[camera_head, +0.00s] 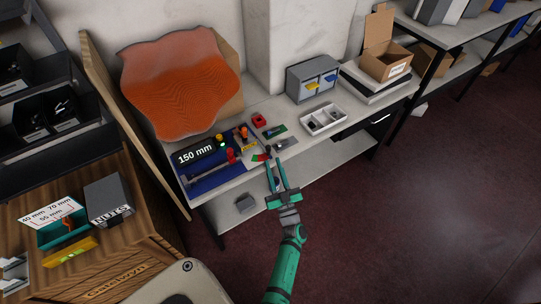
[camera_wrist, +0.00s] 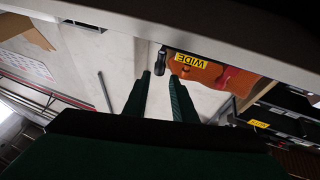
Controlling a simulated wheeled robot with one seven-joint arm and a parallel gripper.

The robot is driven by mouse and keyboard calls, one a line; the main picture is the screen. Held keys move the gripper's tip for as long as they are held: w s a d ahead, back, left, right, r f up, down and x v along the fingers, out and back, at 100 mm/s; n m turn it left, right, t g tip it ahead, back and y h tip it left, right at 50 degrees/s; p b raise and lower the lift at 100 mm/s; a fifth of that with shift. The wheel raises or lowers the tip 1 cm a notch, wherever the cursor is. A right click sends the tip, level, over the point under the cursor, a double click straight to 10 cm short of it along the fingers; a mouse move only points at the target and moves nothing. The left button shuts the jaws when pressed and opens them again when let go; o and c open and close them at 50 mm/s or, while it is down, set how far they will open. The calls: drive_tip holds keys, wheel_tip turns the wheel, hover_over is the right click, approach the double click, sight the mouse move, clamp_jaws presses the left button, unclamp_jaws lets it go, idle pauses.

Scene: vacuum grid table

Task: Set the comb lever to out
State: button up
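In the wrist view, a short dark lever with a rounded end (camera_wrist: 160,61) stands beside a yellow label reading WIDE (camera_wrist: 190,60). I take it to be the comb lever; its setting is not readable. My gripper (camera_wrist: 159,76) is open, with its two dark green fingers apart and the lever just past the tips, roughly in line with the gap. No contact is clear. In the head view my gripper (camera_head: 277,160) reaches the table's front edge beside a red and green marked patch (camera_head: 260,157). The lever is too small to make out there.
A blue panel (camera_head: 208,178) with a "150 mm" display (camera_head: 195,153) and red posts (camera_head: 231,156) lies left of my gripper. A white divided tray (camera_head: 322,121) and a grey drawer box (camera_head: 312,78) stand to the right. An orange wavy sheet (camera_head: 180,85) leans behind.

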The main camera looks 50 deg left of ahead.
drive_tip(key=shift+v, duration=1.45)
